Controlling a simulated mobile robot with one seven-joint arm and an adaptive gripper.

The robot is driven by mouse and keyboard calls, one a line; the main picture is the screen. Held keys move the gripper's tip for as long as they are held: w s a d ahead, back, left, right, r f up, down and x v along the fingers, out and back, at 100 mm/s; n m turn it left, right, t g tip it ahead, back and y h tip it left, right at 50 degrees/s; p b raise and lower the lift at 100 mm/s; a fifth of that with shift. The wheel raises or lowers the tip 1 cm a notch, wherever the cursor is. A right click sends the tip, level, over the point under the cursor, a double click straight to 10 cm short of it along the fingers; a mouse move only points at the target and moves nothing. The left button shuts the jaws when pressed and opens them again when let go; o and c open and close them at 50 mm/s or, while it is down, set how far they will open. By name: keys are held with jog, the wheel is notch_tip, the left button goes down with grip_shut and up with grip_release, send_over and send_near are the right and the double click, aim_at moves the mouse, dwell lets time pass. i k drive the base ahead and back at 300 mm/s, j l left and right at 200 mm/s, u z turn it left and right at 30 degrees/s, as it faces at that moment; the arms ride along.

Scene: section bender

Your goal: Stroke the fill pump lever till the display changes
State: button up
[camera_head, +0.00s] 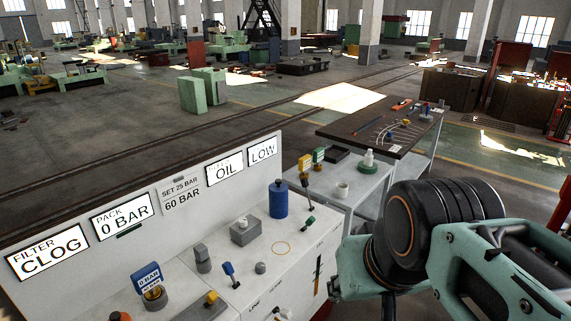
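A sloping back panel carries white displays reading FILTER CLOG (47,252), PACK 0 BAR (122,216), OIL (225,168) and LOW (262,151). A grey plate between them reads SET 25 BAR, 60 BAR (181,195). I cannot tell which handle is the fill pump lever. My gripper (490,285) is at the lower right, beyond the bench's right side and apart from the levers. Its fingertips are not clearly visible, so its opening is unclear.
A dark-topped table (368,122) stands behind on the right. Open floor lies beyond the panel.

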aim_at(305, 181)
jog(key=i+l, duration=0.3)
jog(key=l, duration=0.2)
jog(key=i+l, duration=0.3)
jog(key=l, duration=0.2)
jog(key=i+l+z, duration=0.1)
jog(key=i+l, duration=0.2)
jog(key=l, duration=0.15)
jog(key=i+l, duration=0.25)
jog(key=i, duration=0.2)
jog(key=i+l, duration=0.25)
jog(key=i, duration=0.2)
jog(key=k+z, duration=0.05)
